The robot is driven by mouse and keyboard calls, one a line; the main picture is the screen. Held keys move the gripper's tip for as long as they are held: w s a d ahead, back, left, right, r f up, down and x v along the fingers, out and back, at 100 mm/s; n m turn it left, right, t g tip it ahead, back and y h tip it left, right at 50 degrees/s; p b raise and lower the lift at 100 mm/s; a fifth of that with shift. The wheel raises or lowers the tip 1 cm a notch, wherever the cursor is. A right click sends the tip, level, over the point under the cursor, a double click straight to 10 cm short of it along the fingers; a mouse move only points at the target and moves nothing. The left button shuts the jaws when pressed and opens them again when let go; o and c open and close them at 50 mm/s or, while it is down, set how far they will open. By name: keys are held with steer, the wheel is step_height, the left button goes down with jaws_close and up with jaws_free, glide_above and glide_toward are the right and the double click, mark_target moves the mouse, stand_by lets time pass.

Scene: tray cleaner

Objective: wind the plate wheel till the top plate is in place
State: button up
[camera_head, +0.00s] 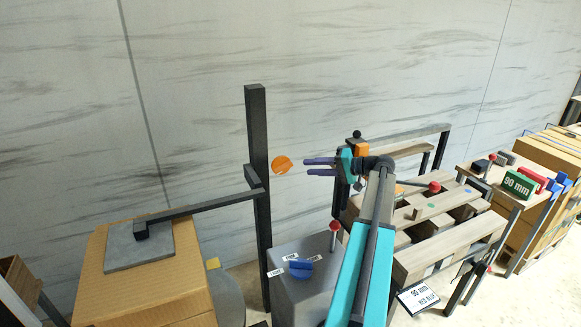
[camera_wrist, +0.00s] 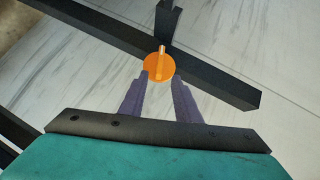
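An orange round wheel (camera_head: 282,164) with a raised bar across its face is beside the tall black post (camera_head: 257,150). The wheel also shows in the wrist view (camera_wrist: 150,69), in front of the black beams. My gripper (camera_head: 306,166) has purple fingers that point left at the wheel. In the wrist view its fingers (camera_wrist: 160,80) are apart with nothing between them, and their tips are close to the wheel's near edge. I cannot tell whether they touch it. A grey square plate (camera_head: 120,255) lies on a cardboard box at the left, under the end of a black arm. I cannot tell which part is the top plate.
A grey cabinet (camera_head: 300,308) with a blue knob (camera_head: 301,269), labels and a red-balled lever (camera_head: 335,228) stands below the wheel. A wooden slatted bench (camera_head: 440,250) is at the right, with a green "90 mm" block (camera_head: 520,184) beyond it. The wall is behind.

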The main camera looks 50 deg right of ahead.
mark_target(289, 167)
steer(key=p+x, duration=0.2)
steer(key=x, duration=0.7)
steer(key=shift+c, duration=0.2)
jaws_close()
